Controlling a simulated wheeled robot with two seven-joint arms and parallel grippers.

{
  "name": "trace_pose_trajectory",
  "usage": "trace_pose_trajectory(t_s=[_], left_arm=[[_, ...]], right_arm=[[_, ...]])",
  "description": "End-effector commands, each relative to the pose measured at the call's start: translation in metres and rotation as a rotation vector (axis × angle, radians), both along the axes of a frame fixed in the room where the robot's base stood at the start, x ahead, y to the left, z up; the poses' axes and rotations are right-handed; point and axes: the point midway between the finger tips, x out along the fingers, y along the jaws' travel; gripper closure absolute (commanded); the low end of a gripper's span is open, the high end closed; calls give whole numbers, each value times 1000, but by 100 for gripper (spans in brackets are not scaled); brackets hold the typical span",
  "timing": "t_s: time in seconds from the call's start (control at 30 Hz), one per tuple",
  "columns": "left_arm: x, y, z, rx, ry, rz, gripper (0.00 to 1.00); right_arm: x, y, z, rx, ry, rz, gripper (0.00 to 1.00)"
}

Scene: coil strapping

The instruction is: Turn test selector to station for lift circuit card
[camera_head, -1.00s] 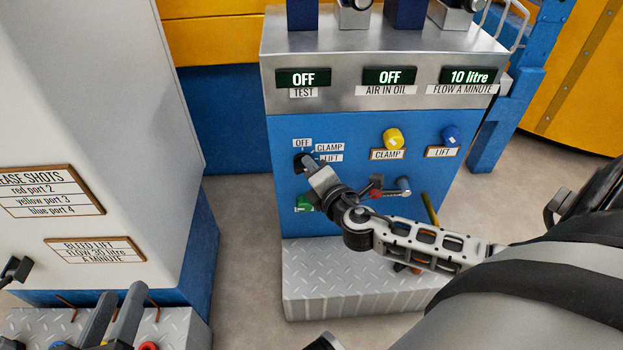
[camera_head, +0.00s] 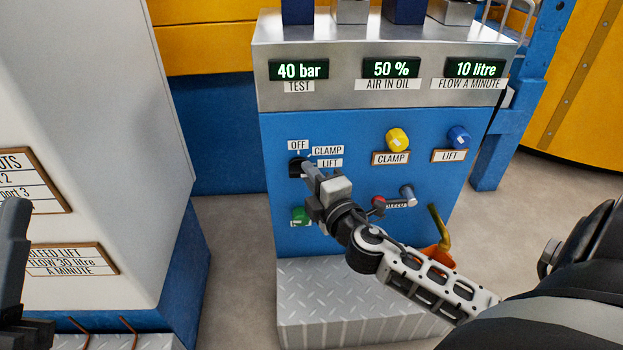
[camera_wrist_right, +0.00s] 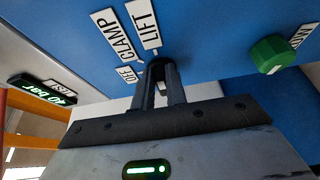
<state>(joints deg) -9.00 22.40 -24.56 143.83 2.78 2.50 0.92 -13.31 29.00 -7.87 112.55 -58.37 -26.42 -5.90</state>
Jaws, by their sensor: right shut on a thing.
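The test selector (camera_head: 296,166) is a black knob on the blue panel, beside labels OFF, CLAMP and LIFT. My right gripper (camera_head: 309,172) is shut on it; in the right wrist view its fingers (camera_wrist_right: 159,88) straddle the knob (camera_wrist_right: 157,66), just below the LIFT label (camera_wrist_right: 143,25). The fingers hide most of the knob, so I cannot tell which station it points at. The TEST display (camera_head: 299,69) reads 40 bar. A dark part of my left gripper (camera_head: 12,245) shows at the left edge of the head view; its jaws are cut off.
The AIR IN OIL display (camera_head: 391,67) reads 50 %; the flow display (camera_head: 474,67) reads 10 litre. Near my right arm are a green knob (camera_head: 300,215), a red-tipped lever (camera_head: 379,203) and an orange funnel (camera_head: 438,256). A white cabinet (camera_head: 90,120) stands left.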

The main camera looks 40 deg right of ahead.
Motion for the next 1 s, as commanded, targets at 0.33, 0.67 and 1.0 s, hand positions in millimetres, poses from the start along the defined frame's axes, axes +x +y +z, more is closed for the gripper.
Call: trace_pose_trajectory(t_s=[0.33,0.67,1.0], left_arm=[[0,0,0,0,0,0,64],[0,0,0,-1,2,-1,64],[3,0,-5,-4,43,-2,64]], right_arm=[[1,-1,1,5,-3,-2,67],[-1,0,0,3,0,0,65],[-57,9,-2,7,5,-3,65]])
